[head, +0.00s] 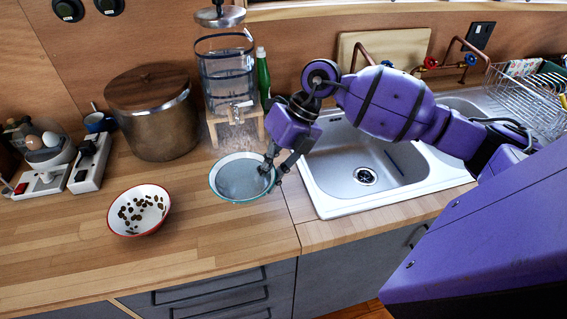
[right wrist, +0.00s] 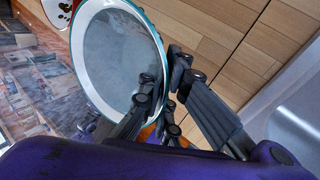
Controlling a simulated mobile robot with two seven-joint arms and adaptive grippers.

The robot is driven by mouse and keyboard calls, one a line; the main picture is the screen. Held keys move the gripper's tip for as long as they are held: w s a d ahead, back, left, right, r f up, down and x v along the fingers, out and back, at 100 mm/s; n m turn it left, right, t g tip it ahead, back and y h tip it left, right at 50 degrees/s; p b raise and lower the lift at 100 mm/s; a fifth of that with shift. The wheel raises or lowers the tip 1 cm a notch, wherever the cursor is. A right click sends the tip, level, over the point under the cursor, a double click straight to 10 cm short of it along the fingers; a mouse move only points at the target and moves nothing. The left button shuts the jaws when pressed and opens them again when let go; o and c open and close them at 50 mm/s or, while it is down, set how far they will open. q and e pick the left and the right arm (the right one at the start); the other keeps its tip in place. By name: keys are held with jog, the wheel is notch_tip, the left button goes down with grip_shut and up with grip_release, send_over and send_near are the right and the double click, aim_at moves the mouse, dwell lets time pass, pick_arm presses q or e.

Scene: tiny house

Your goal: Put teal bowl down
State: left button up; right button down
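The teal-rimmed bowl (head: 229,184) is in front of the water dispenser, left of the sink, in the head view. Its inside looks grey, and I cannot tell whether it holds water. My right gripper (head: 273,166) is at the bowl's right rim. In the right wrist view, the bowl (right wrist: 112,52) has one finger of the gripper (right wrist: 162,82) over its inside and the other outside, with the rim between them. The grip looks closed on the rim. The bowl looks roughly level in the head view; I cannot tell whether its base touches the counter. My left gripper is not in view.
A red-rimmed bowl (head: 140,226) with brown bits stands on the wooden counter (head: 215,245) to the left. The dispenser (head: 228,85), a green bottle (head: 263,75) and a large pot (head: 155,120) stand behind. The sink (head: 345,185) is at right. The front counter is clear.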

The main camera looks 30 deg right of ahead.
aim_at(257, 187)
jog(key=shift+w+a+f, duration=0.35)
jog(key=shift+a+f, duration=0.1)
jog(key=shift+f, duration=0.15)
jog(key=shift+w+a+f, duration=0.35)
jog(key=shift+a+f, duration=0.05)
jog(key=shift+f, duration=0.15)
notch_tip(257, 187, down, 3)
jog(key=shift+w, duration=0.1)
jog(key=shift+f, duration=0.15)
jog(key=shift+f, duration=0.15)
jog(key=c, duration=2)
grip_release()
jog(key=shift+f, duration=0.1)
